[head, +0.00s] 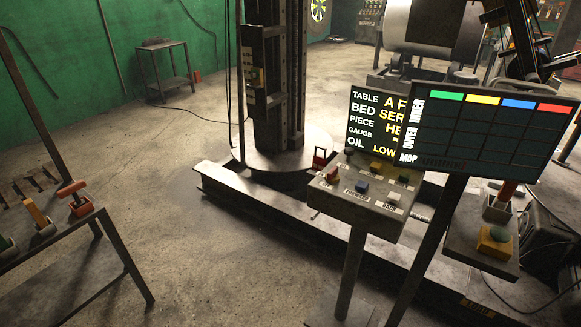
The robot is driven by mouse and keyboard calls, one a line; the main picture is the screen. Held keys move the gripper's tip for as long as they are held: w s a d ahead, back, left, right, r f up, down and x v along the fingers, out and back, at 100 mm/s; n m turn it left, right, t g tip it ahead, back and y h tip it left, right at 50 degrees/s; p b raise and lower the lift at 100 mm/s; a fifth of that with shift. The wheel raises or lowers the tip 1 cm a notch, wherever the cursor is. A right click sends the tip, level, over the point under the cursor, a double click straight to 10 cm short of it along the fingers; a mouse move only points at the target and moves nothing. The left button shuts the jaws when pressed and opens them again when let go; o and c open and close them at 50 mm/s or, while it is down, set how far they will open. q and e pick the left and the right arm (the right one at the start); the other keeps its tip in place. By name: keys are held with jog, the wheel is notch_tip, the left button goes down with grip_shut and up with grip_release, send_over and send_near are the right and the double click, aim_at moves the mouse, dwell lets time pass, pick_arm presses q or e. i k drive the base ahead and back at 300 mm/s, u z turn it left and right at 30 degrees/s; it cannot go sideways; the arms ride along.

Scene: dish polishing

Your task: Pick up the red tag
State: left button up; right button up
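I cannot tell for sure which thing is the red tag. Another red piece (507,190) stands upright in a grey holder on the stand at the right. Neither of my grippers shows clearly in the head view.
A metal rack (120,247) at the left holds holders with orange and green pieces. A button pedestal (365,207), a text screen (375,125) and a dark board (480,133) with green, yellow, blue and red bars stand right. The concrete floor (210,250) between is clear.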

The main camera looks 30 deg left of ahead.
aim_at(318, 162)
jog(key=u, duration=2.55)
jog(key=i, duration=2.05)
jog(key=z, duration=2.05)
